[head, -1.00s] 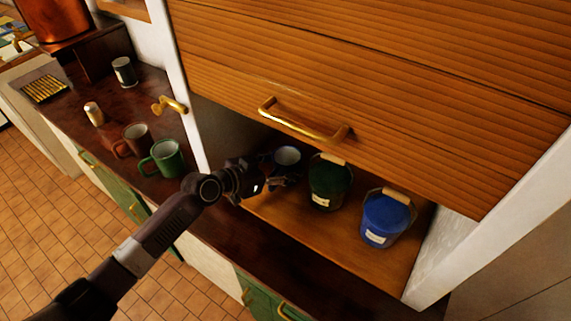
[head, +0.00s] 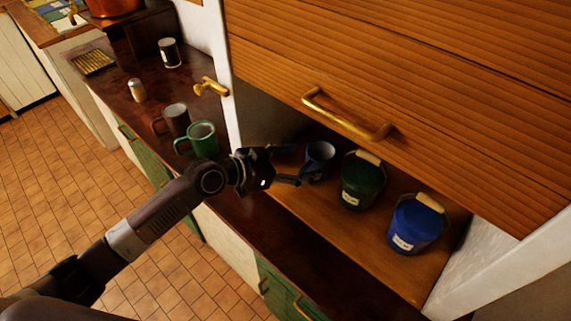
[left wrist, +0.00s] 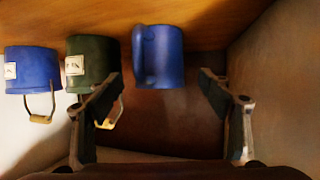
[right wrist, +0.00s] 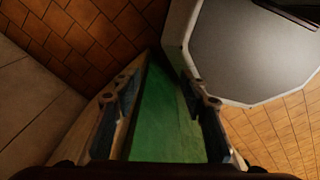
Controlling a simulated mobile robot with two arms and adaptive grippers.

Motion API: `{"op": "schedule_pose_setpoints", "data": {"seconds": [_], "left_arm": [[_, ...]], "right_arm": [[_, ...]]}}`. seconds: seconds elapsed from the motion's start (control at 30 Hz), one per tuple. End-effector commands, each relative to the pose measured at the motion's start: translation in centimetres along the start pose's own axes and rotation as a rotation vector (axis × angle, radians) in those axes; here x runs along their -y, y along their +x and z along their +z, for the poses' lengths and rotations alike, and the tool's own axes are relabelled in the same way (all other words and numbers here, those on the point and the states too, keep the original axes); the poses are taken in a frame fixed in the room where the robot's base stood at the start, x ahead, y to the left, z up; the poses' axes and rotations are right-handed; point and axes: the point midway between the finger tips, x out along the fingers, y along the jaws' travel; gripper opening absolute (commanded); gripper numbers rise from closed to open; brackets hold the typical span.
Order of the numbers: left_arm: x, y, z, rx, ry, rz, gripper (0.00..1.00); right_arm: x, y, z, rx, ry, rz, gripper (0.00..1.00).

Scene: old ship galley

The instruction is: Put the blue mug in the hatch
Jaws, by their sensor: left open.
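The blue mug (head: 320,154) stands upright on the wooden floor of the hatch (head: 285,200), left of the green bucket. My left gripper (head: 285,165) is open at the hatch's front, just left of the mug and apart from it. In the left wrist view the picture is upside down; the mug (left wrist: 162,57) shows beyond and between the spread fingers, with nothing held. The ribbed wooden shutter (head: 410,110) of the hatch is raised. My right gripper (right wrist: 161,88) is open and empty, with a green panel behind it.
A dark green bucket (head: 361,183) and a blue bucket (head: 416,226) stand right of the mug in the hatch. A green mug (head: 203,139), a brown mug (head: 176,120), a shaker (head: 136,90) and a dark canister (head: 169,52) stand on the counter at left.

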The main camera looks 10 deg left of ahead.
Motion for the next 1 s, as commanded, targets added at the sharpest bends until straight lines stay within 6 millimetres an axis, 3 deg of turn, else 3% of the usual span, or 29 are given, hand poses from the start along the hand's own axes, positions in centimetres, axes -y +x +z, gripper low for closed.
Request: {"op": "schedule_pose_setpoints", "data": {"seconds": [0.1, 0.33, 1.0], "left_arm": [[0.1, -2.3, 0.3, 0.002, 0.003, -0.002, 0.73], [0.1, -5.0, 0.1, 0.000, 0.000, -0.001, 0.73], [0.0, -5.5, 0.0, 0.000, -0.001, 0.000, 0.73]], "right_arm": [[0.0, 0.7, 0.1, 0.000, 0.000, 0.000, 0.40], [0.0, 1.2, 0.1, 0.000, 0.000, 0.000, 0.40], [0.6, 1.2, 0.0, -0.001, 0.003, -0.006, 0.40]]}}
